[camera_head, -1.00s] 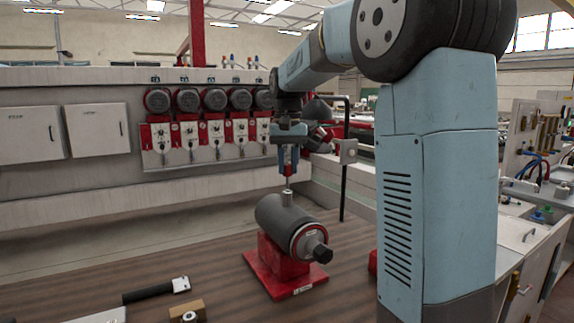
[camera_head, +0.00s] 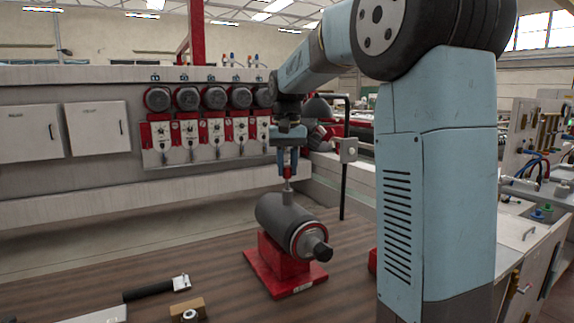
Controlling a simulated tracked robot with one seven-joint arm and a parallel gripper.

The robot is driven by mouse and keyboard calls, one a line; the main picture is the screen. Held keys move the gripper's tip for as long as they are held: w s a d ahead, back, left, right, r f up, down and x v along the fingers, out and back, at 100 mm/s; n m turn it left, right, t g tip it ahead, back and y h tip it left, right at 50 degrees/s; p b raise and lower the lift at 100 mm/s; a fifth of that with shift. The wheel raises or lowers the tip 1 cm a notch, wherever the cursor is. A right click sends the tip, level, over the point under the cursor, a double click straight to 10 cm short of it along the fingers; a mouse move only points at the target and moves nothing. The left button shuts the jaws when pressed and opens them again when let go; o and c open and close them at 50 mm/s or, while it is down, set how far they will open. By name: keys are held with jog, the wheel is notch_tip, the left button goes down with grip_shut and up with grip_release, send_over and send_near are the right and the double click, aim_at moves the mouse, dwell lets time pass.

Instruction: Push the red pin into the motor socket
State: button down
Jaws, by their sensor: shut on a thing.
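The motor (camera_head: 283,222) is a grey cylinder lying on a red stand (camera_head: 285,275) on the brown table. Its socket (camera_head: 288,196) is a short upright collar on top of the body. My gripper (camera_head: 287,168) is above the motor, pointing down, shut on the red pin (camera_head: 287,172). The pin hangs upright, its thin metal shaft (camera_head: 288,184) reaching down to the socket's mouth. I cannot tell whether the tip is touching the socket or slightly inside it.
A black-handled tool (camera_head: 155,289) and a small brown block with a metal ring (camera_head: 188,309) lie on the table at front left. A black upright bar (camera_head: 343,185) stands close behind and right of the motor.

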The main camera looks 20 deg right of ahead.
aim_at(287, 178)
jog(key=shift+f, duration=1.65)
jog(key=c, duration=0.8)
grip_release()
jog(key=shift+r, duration=0.1)
notch_tip(287, 178, up, 14)
jog(key=shift+f, duration=0.25)
jog(key=shift+s, duration=0.1)
jog(key=s+f+t, duration=0.2)
jog(key=s+f, duration=0.3)
jog(key=s, duration=0.4)
jog(key=s+f+n+t, duration=0.1)
jog(key=s+f, duration=0.5)
jog(key=s, duration=0.4)
jog(key=s+f+n+t, duration=0.1)
jog(key=s+f+t, duration=0.1)
jog(key=s+f, duration=0.4)
jog(key=shift+s+a+t, duration=0.15)
jog(key=shift+s, duration=0.75)
jog(key=shift+s+a+t, duration=0.1)
jog(key=shift+s+t, duration=0.05)
jog(key=shift+s, duration=0.75)
